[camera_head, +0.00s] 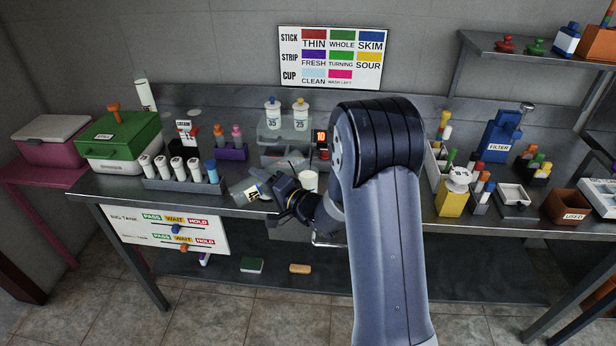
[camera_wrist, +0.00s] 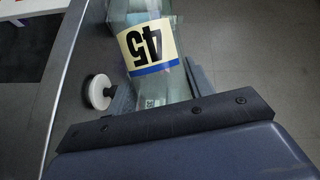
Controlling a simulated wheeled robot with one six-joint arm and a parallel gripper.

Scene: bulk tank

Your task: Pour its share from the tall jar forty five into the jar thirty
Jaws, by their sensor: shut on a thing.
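The tall jar forty five (camera_head: 251,193) is clear glass with a cream label and blue band. In the wrist view its "45" label (camera_wrist: 147,46) appears upside down. My gripper (camera_head: 272,187) is shut on this jar, which looks tilted at the front edge of the bench. The jar's contents and mouth cannot be made out. A white cup-like vessel (camera_head: 308,181) stands just right of my gripper, partly hidden by my arm; no number shows on it.
Bottles marked 35 (camera_head: 272,115) and 25 (camera_head: 301,115) stand at the back. A small display (camera_head: 321,137) reads 10. A rack of white-capped tubes (camera_head: 183,184) is left of the jar. A green box (camera_head: 118,140) is farther left. A white knob-like disc (camera_wrist: 100,92) shows beside the jar.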

